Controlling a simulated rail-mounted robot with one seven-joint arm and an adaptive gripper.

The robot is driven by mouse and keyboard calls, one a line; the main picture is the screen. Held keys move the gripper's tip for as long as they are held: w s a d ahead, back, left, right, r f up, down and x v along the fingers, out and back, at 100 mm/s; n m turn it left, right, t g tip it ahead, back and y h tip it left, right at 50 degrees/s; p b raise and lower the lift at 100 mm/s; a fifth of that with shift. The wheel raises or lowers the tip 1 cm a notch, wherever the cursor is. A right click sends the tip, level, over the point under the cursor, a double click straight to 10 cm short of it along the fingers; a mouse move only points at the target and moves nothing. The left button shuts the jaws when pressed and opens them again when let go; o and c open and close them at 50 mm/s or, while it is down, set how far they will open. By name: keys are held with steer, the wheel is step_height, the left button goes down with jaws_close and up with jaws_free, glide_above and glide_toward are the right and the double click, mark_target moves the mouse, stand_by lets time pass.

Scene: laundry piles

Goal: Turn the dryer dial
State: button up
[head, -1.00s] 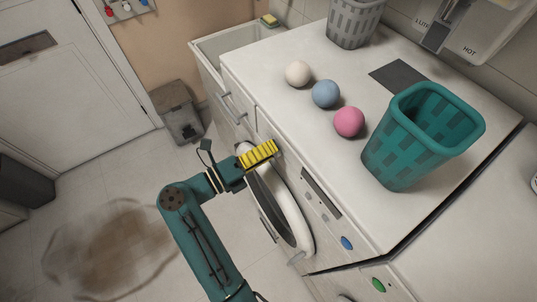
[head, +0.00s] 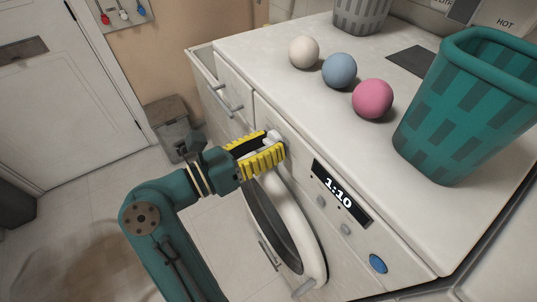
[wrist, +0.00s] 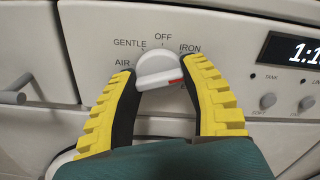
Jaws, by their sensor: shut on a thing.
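The dryer dial (wrist: 157,66) is a white round knob with a raised grip bar on the front panel. My gripper (wrist: 159,70) is shut on the dial, with one yellow-and-black finger on each side. Around the dial are the words AIR, GENTLE, OFF and IRON; another label at the right is mostly hidden by a finger. In the head view the dial (head: 272,136) is partly covered by my gripper (head: 268,146). The dryer display (head: 340,192) is lit and reads 1:10.
The round dryer door (head: 312,247) is below the dial. A drawer handle (head: 226,103) sits to the left. On the top stand white, blue and pink balls (head: 373,98) and a teal basket (head: 455,120). A grey bin (head: 168,125) stands on the floor.

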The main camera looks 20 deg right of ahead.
steer(key=shift+m+b, duration=0.95)
steer(key=shift+m, duration=0.05)
steer(key=o, duration=1.2)
steer(key=a, duration=0.4)
steer(key=s+a, duration=0.1)
steer(key=a, duration=0.7)
steer(key=shift+s, duration=0.3)
